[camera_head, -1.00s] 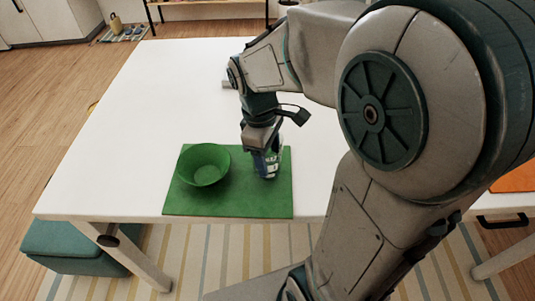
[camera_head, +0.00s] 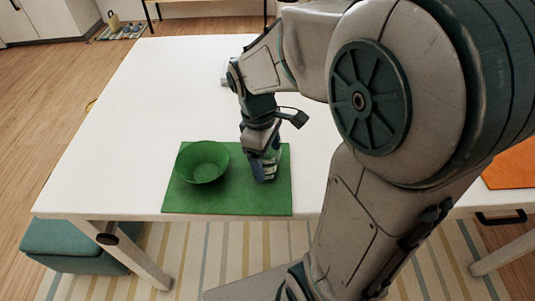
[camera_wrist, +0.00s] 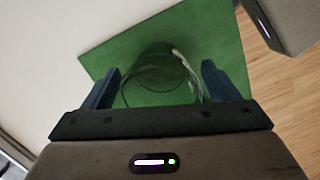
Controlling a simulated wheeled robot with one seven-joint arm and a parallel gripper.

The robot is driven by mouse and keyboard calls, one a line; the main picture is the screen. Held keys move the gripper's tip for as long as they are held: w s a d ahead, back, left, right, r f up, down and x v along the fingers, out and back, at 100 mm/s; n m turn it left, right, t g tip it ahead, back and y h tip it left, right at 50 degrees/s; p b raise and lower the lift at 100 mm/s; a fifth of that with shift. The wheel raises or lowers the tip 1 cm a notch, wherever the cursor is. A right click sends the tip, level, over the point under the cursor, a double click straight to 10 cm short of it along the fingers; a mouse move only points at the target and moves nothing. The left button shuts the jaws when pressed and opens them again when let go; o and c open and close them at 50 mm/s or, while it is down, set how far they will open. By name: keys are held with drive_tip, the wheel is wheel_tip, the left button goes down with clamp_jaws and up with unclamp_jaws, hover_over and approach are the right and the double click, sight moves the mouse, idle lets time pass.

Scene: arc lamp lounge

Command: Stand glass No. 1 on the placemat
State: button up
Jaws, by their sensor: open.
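The green placemat (camera_head: 235,200) lies on the white table, and a green bowl (camera_head: 203,163) sits on its left part. My gripper (camera_head: 266,177) is low over the right part of the mat, beside the bowl. In the wrist view my gripper (camera_wrist: 160,90) is open, with its two blue fingers apart. A clear glass (camera_wrist: 165,75) stands on the green mat between and just beyond the fingers. In the head view the glass is mostly hidden by the gripper. No number on it is readable.
The white table (camera_head: 150,110) is largely clear behind and left of the mat. A small grey-white object (camera_head: 225,76) sits partly behind my arm. An orange mat (camera_head: 512,167) lies at the right. A teal stool (camera_head: 65,241) stands below the table's front left.

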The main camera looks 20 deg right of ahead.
wheel_tip(320, 180, up, 12)
drive_tip(key=w+a+f, duration=0.1)
drive_tip(key=s+f+m+t+y, duration=0.1)
drive_tip(key=s+f+m+t, duration=0.3)
drive_tip(key=m, duration=0.6)
drive_tip(key=shift+s+d+f+p, duration=0.4)
drive_tip(key=shift+s+f, duration=0.65)
drive_tip(key=shift+s, duration=0.85)
